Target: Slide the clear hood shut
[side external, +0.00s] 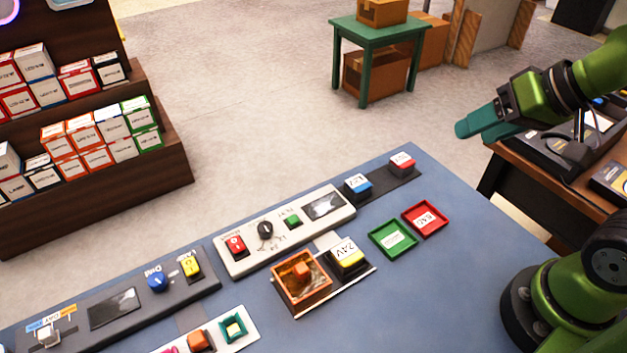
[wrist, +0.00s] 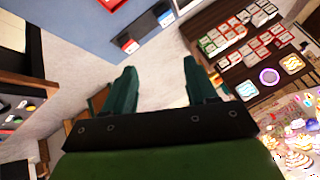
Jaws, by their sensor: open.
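I cannot tell for sure how far the hood is slid. My gripper (side external: 476,122) is high at the upper right, well away from the hood and empty. Its two teal fingers are apart in the wrist view (wrist: 160,88). The hood is outside the wrist view.
A white control panel (side external: 285,230) with switches stands behind the hood. Green (side external: 393,238) and red (side external: 425,217) trays lie to its right. A grey panel (side external: 113,305) is at left. The blue table (side external: 465,250) is clear right of the trays.

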